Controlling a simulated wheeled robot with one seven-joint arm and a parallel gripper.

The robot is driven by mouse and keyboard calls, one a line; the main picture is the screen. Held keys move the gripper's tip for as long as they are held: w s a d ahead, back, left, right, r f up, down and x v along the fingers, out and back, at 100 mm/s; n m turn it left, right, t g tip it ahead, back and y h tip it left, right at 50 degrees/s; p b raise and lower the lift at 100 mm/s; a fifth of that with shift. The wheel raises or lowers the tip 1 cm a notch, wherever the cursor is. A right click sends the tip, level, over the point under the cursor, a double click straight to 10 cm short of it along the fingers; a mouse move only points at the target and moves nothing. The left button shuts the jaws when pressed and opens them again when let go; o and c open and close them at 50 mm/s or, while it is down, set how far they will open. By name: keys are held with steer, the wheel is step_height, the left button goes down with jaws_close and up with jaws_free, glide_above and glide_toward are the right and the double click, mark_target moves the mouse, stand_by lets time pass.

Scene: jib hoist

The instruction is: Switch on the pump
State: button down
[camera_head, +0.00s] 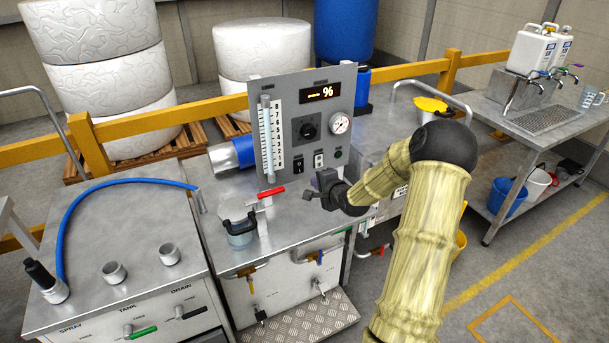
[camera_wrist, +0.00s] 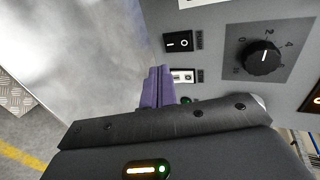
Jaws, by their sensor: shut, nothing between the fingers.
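A grey control panel (camera_head: 330,84) stands on the steel bench. Low on it are a black rocker switch (camera_head: 298,166), a switch on a white plate (camera_head: 319,160) and a green button or lamp (camera_head: 338,153). My gripper (camera_head: 310,191) is shut and empty, low in front of the panel. In the wrist view its purple fingers (camera_wrist: 158,88) lie beside the white-plated switch and partly cover the green part. I cannot tell whether they touch.
The panel also carries a black dial (camera_wrist: 264,57), a gauge (camera_head: 341,123) and a display reading "-.-- %" (camera_head: 320,93). A blue cylinder (camera_head: 232,153) lies behind it. A red-handled lever (camera_head: 270,193) and a lidded jar (camera_head: 240,228) stand left of my gripper.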

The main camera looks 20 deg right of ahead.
mark_target(300, 173)
steer(key=x, duration=0.5)
steer(key=r+p+x, duration=0.1)
steer(key=x, duration=0.2)
steer(key=shift+w, duration=0.55)
